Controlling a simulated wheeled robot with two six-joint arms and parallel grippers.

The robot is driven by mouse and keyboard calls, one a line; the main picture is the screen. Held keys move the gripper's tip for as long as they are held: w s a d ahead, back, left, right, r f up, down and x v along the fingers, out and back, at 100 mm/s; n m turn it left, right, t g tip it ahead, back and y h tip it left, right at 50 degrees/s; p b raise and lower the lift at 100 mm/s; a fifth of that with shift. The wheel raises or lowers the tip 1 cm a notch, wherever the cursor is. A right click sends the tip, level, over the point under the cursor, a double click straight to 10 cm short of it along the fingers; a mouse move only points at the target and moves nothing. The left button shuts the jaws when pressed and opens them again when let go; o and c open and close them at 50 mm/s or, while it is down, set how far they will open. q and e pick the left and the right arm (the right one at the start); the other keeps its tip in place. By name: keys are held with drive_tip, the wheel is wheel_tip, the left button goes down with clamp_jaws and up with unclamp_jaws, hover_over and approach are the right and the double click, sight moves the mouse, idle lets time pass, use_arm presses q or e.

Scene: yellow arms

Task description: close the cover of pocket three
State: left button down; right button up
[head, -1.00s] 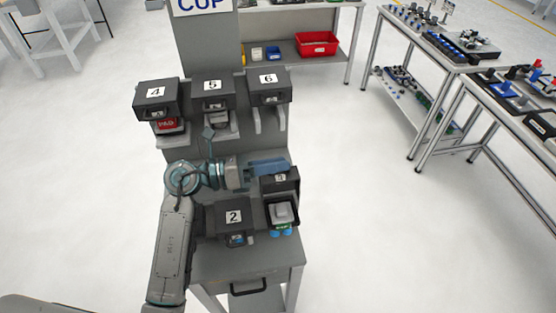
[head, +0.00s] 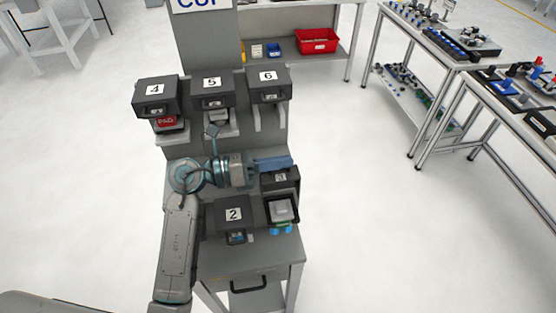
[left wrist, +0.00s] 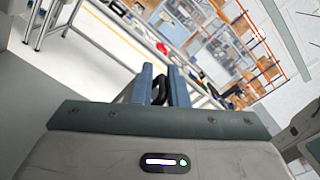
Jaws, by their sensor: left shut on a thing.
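Pocket three is at the right of the lower row. Its dark cover (head: 288,186) is raised, with the number 3 label seen at a steep slant. The pocket is open at the front and holds a pale grey item (head: 281,211) with green and blue parts under it. My left gripper (head: 274,163) reaches in from the left at the top of the cover. In the left wrist view its two blue-grey fingers (left wrist: 160,88) are closed on a dark, curved piece between them, which looks like the cover's handle. My right gripper is not in view.
Pocket two (head: 233,215) is beside pocket three, its cover down. Pockets four (head: 156,95), five (head: 212,93) and six (head: 269,86) are in the row above. A drawer handle (head: 262,284) is below. The floor to the right is clear up to the tables.

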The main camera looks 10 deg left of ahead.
use_arm(q)
drive_tip(key=shift+s+d+f+b, duration=0.15)
drive_tip(key=shift+s+f+b, duration=0.15)
drive_tip(key=shift+s+b, duration=0.2)
drive_tip(key=shift+s+d+f+m+b, duration=0.4)
drive_tip(key=shift+s+b, duration=0.45)
drive_tip(key=shift+b, duration=0.25)
drive_tip(key=shift+s+d+f+m+b, duration=0.15)
drive_tip(key=shift+s+f+m+b, duration=0.3)
drive_tip(key=shift+s+b, duration=0.55)
drive_tip(key=shift+s+d+f+m+b, duration=0.3)
drive_tip(key=shift+s+m+b, duration=0.35)
drive_tip(key=shift+b, duration=0.55)
drive_tip(key=shift+s, duration=0.1)
drive_tip(key=c, duration=1.6)
unclamp_jaws()
drive_tip(key=shift+o, duration=0.3)
drive_tip(key=shift+s+r, duration=0.1)
